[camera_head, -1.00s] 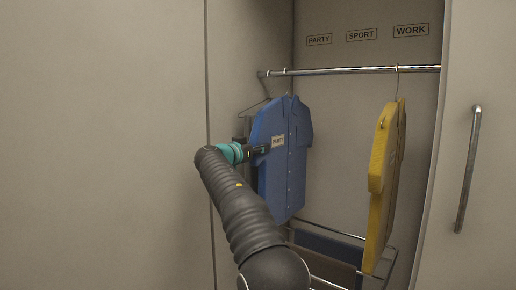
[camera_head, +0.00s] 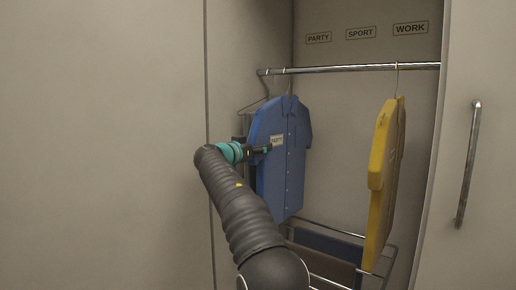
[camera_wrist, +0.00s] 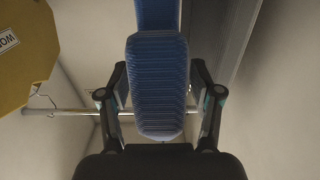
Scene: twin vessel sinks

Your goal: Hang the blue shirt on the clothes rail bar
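The blue shirt (camera_head: 288,178) is upright below the clothes rail bar (camera_head: 350,69), at its left part. Its hanger hook reaches the bar; whether it bears the weight I cannot tell. A PARTY label (camera_head: 277,140) is on its front. My gripper (camera_head: 264,149) is at the shirt's left sleeve side. In the wrist view, the shirt's blue edge (camera_wrist: 160,85) stands between the two fingers of my gripper (camera_wrist: 160,78). Narrow gaps show beside it, so the fingers look open around it.
A yellow shirt (camera_head: 382,180) hangs at the right part of the bar. Another hanger (camera_head: 266,92) is at the bar's left end. PARTY, SPORT and WORK signs are on the back wall. A lower rack (camera_head: 335,232) holds dark cloth. The bar is clear between the shirts.

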